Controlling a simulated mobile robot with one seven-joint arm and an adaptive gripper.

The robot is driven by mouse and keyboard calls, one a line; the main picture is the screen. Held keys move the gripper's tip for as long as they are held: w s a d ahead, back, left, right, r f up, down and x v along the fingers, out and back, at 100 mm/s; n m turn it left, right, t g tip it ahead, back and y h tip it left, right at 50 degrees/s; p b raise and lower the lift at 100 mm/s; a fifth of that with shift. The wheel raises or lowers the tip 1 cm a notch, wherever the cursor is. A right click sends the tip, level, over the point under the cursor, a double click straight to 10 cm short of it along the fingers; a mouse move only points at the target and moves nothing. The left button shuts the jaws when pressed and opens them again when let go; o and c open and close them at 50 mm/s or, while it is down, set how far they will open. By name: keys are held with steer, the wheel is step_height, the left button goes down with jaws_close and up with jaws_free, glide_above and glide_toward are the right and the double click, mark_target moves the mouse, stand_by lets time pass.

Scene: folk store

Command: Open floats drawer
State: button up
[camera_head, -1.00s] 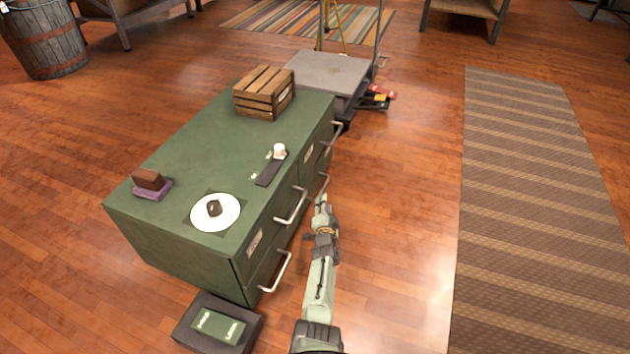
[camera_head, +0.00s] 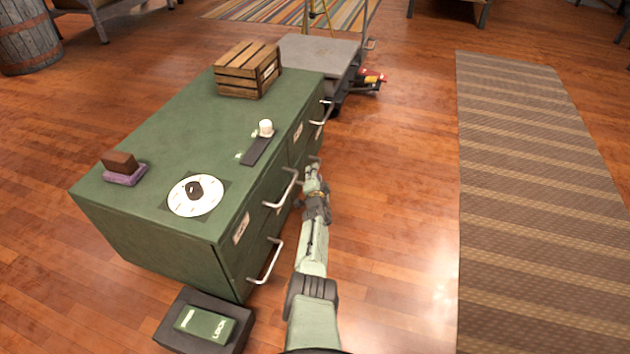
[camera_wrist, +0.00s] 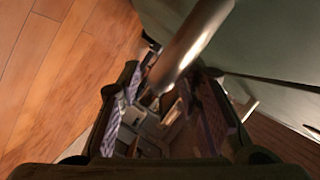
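The green drawer cabinet (camera_head: 150,235) stands on the wood floor with its drawer fronts facing right. Two metal handles, an upper one (camera_head: 281,190) and a lower one (camera_head: 267,264), are on its near drawers. More handles, such as a far upper one (camera_head: 325,110), are farther back. The label cards are too small to read, so I cannot tell which drawer is floats. My gripper (camera_head: 313,172) is beside the cabinet front, near a partly hidden far handle. In the wrist view, its fingers (camera_wrist: 168,112) are apart, with a metal handle bar (camera_wrist: 190,45) reaching between them; contact is unclear.
A wooden crate (camera_head: 240,78), a white dial (camera_head: 195,196) and a brown block (camera_head: 119,162) sit on the cabinet. A dark box with a green top (camera_head: 205,325) lies at its near end. A grey cart (camera_head: 322,55) stands behind. Floor to the right is clear up to a striped rug (camera_head: 530,200).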

steer(key=shift+w+f+b, duration=0.35)
steer(key=shift+w+b, duration=0.3)
steer(key=shift+w+r, duration=0.15)
steer(key=shift+w, duration=0.2)
steer(key=shift+c, duration=0.2)
jaws_close()
